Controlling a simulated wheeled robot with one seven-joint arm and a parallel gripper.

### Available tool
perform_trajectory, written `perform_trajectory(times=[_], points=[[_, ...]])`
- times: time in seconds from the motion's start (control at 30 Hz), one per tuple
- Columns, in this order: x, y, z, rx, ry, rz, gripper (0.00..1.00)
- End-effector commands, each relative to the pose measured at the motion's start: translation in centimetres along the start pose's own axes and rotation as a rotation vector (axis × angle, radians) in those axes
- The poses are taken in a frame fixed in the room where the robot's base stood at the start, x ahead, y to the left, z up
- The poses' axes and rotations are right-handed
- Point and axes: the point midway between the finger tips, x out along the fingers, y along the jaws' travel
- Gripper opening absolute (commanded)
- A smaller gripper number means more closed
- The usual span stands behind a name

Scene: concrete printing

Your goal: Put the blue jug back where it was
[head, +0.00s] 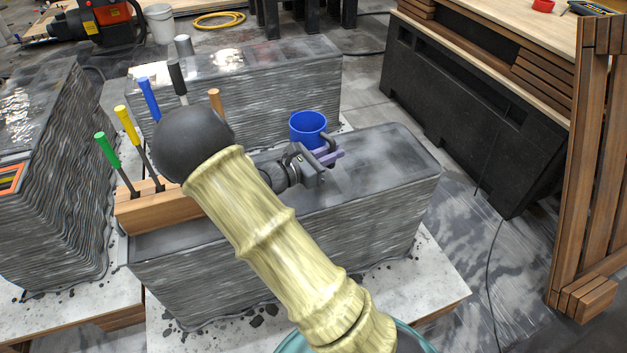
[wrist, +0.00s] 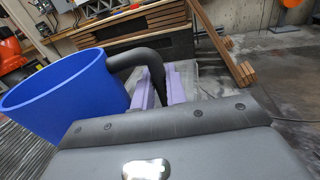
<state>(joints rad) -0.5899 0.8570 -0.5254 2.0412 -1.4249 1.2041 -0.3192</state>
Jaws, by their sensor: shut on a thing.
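The blue jug (head: 308,128) shows in the head view over the far edge of the near layered concrete block (head: 400,165). Its base is partly hidden by my gripper, so I cannot tell whether it touches the block. My gripper (head: 333,156), with purple fingers, is shut on the jug's dark handle. In the wrist view the jug (wrist: 70,95) fills the left side, with its open rim tilted in the picture. The handle runs down between the fingers of my gripper (wrist: 160,88).
A wooden tool holder (head: 165,207) with several colour-handled tools stands on the block's left end. Another layered block (head: 250,95) stands behind, and one (head: 50,190) at left. The near block's right top is clear.

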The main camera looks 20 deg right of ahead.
Motion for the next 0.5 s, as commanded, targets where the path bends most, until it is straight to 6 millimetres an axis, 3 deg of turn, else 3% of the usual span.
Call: perform_trajectory(times=[0.3,0.5], points=[[-0.1,-0.1,-5.2,0.000,-0.002,0.004,0.00],[-0.2,0.0,-5.7,0.003,-0.002,0.005,0.00]])
